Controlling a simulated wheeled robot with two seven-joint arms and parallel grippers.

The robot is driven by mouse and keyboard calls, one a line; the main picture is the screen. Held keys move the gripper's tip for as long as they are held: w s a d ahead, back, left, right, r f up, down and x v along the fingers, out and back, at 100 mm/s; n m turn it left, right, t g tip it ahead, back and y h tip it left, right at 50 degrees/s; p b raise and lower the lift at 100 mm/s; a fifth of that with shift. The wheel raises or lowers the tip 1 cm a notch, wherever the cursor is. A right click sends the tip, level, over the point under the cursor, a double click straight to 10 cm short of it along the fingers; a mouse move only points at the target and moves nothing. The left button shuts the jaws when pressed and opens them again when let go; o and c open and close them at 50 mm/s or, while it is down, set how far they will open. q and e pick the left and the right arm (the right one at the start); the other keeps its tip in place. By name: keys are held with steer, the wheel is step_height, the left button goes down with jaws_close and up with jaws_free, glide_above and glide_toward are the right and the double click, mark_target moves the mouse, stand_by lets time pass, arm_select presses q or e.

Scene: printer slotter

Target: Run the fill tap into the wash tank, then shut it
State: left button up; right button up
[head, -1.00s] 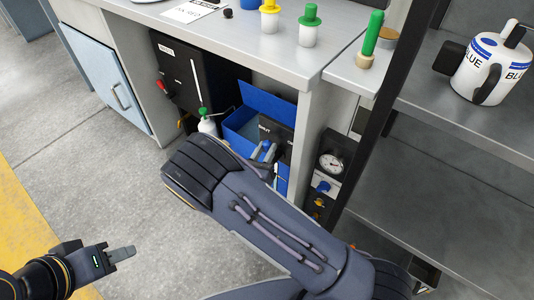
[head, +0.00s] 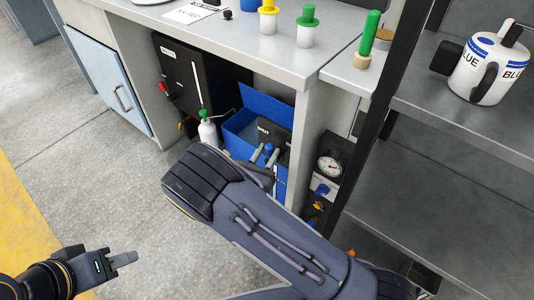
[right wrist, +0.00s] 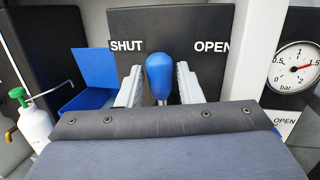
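A lever with a blue knob (right wrist: 159,72) stands in front of a dark panel (right wrist: 172,22) labelled SHUT at left and OPEN at right. The knob is upright between the two labels. My right gripper (right wrist: 160,88) has one finger on each side of the knob, with narrow gaps; it looks open. In the head view my right gripper (head: 268,157) is beside the blue open-topped box (head: 268,104) under the counter, possibly the wash tank. Its inside is mostly hidden, and no running water is visible. My left gripper (head: 123,259) is over the floor at lower left, its fingers seen edge-on.
A white bottle with a green top (head: 207,128) stands left of the box. A pressure gauge (head: 329,167) is at right. The counter (head: 230,47) overhangs the box, and a shelf (head: 480,130) with a white jug (head: 488,68) stands at right. The floor at left is clear.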

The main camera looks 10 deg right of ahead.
steer(key=shift+o, duration=1.4)
arm_select(q)
steer(key=shift+r+p, duration=0.75)
arm_select(e)
steer(key=v, duration=0.7)
steer(key=shift+s+a, duration=0.25)
steer(key=shift+s, duration=0.05)
steer(key=shift+f, duration=0.1)
